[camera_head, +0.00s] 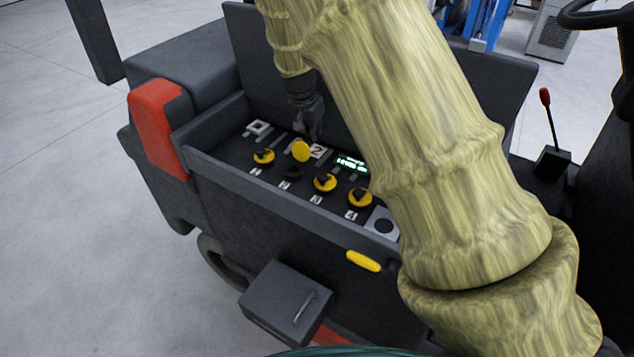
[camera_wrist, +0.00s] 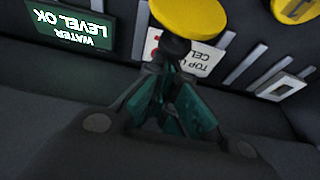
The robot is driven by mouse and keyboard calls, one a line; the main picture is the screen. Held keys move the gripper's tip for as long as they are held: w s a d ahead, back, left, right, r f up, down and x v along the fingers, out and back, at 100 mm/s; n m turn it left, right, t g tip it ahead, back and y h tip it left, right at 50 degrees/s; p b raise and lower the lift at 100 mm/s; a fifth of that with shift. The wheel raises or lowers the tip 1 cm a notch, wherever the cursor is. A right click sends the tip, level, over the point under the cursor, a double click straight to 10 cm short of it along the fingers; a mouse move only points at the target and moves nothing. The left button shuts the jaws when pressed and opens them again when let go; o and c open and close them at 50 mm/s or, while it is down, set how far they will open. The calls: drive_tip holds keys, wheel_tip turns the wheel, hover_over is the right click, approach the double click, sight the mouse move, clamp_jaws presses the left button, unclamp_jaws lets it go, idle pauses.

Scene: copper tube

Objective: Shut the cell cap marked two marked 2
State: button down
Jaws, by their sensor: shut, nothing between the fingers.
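The yellow cap of cell 2 (camera_head: 300,151) stands raised on its hinge, behind the dark opening (camera_head: 291,172) above the number 2 mark. In the wrist view the yellow cap (camera_wrist: 190,14) is at the top, just beyond the fingertips. My gripper (camera_head: 315,132) is low in the battery bay, behind the raised cap. Its dark teal fingers (camera_wrist: 172,58) are closed together and empty in the wrist view. Whether the fingertips touch the cap cannot be told.
Yellow caps 1 (camera_head: 263,157), 3 (camera_head: 325,182) and 4 (camera_head: 360,198) lie down on their cells. A green display (camera_wrist: 75,25) reads water level OK. A white top-up label (camera_wrist: 203,60) lies behind the cap. The bay's front wall (camera_head: 260,193) and raised lid enclose the space.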

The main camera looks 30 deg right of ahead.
sight(303, 146)
drive_tip(key=f, duration=0.1)
drive_tip(key=a+f, duration=0.1)
drive_tip(key=f, duration=0.1)
drive_tip(key=shift+a, duration=0.1)
drive_tip(key=shift+s+a+r+p, duration=0.2)
drive_tip(key=shift+s+a+r, duration=0.15)
drive_tip(key=shift+a+r, duration=0.2)
drive_tip(key=shift+s+a+r+p, duration=0.15)
drive_tip(key=shift+s+a+r, duration=0.2)
drive_tip(key=shift+a+r, duration=0.15)
drive_tip(key=shift+a+f, duration=0.1)
drive_tip(key=shift+f, duration=0.05)
drive_tip(key=shift+s+d+f, duration=0.1)
drive_tip(key=shift+d, duration=0.15)
drive_tip(key=shift+s+a, duration=0.15)
drive_tip(key=shift+a, duration=0.55)
drive_tip(key=shift+s+a, duration=0.1)
drive_tip(key=shift+s, duration=0.15)
drive_tip(key=shift+a, duration=0.1)
drive_tip(key=shift+s+a+p, duration=0.3)
drive_tip(key=shift+s+a, duration=0.15)
drive_tip(key=shift+a, duration=0.3)
drive_tip(key=shift+s+a+p, duration=0.25)
drive_tip(key=shift+s+a, duration=0.15)
drive_tip(key=shift+a, duration=0.3)
